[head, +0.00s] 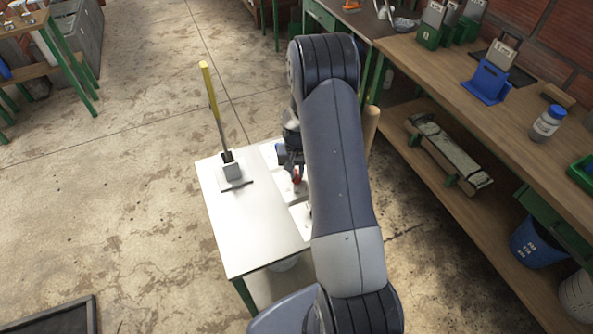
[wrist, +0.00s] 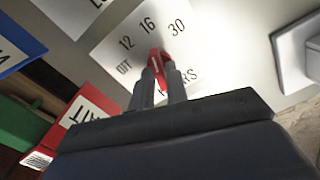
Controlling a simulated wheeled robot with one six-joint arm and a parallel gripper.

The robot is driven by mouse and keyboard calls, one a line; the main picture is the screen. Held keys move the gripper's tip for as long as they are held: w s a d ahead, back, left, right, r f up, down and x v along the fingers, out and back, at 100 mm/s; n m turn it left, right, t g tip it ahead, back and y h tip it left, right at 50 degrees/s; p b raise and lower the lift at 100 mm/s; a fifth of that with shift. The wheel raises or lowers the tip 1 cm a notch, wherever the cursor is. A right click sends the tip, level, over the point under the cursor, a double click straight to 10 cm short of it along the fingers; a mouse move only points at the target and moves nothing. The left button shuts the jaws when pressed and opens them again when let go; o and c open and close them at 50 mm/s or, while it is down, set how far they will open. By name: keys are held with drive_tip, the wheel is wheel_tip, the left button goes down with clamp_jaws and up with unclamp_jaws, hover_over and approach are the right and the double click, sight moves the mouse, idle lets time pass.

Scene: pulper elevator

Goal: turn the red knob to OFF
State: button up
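The red knob (wrist: 157,58) sits on a white dial plate (wrist: 110,48) in the wrist view. The dial carries 12, 16 and 30, a label at the left that seems to be OFF, and a partly covered word below. The knob's upper end points up near the 16. My gripper (wrist: 160,74) has its two grey fingers on either side of the knob, close against it, with red showing between them. In the head view the red knob (head: 297,179) shows small beside my gripper (head: 291,165), on the white-topped stand; my arm hides part of this area.
A yellow-handled lever (head: 210,90) stands on the white top (head: 250,225), left of my gripper. In the wrist view a red-edged sign (wrist: 92,108) and a blue-edged sign (wrist: 15,50) lie left, and a pale box (wrist: 295,55) right. A wooden workbench (head: 440,75) stands right.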

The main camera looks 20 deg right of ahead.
clamp_jaws()
drive_tip(key=shift+f+n+b, duration=0.1)
drive_tip(key=shift+n+b, duration=1.05)
drive_tip(key=shift+n, duration=0.05)
drive_tip(key=n+b, duration=0.2)
drive_tip(key=n, duration=0.2)
drive_tip(key=shift+b, duration=0.4)
drive_tip(key=n+b, duration=0.2)
drive_tip(key=n, duration=0.3)
drive_tip(key=shift+n+b, duration=0.5)
drive_tip(key=shift+n, duration=1.7)
drive_tip(key=shift+o, duration=2)
unclamp_jaws()
